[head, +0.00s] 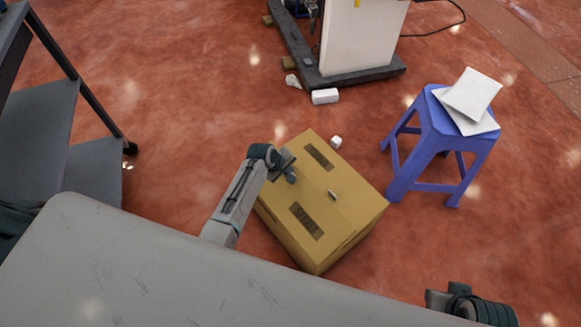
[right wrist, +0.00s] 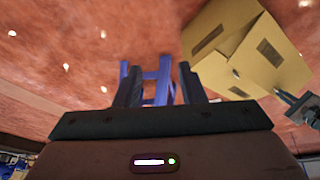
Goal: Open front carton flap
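The yellow-brown carton (head: 350,205) sits on the red floor in the middle of the head view. Its top looks closed, with two dark slot-like patches and a small pale spot near the middle. My left gripper (head: 289,167) is over the carton's left top edge; whether it touches is unclear, and its finger gap is too small to read. The carton (right wrist: 222,62) also shows tilted at upper right in the right wrist view, with my left gripper (right wrist: 300,108) beside it. My right gripper (right wrist: 160,85) is open and empty, with its fingers apart.
A blue stool (head: 436,140) with white sheets (head: 470,98) on it stands right of the carton. A small white block (head: 336,142) lies behind the carton. A grey shelf unit (head: 70,120) stands at left. Open floor lies between shelf and carton.

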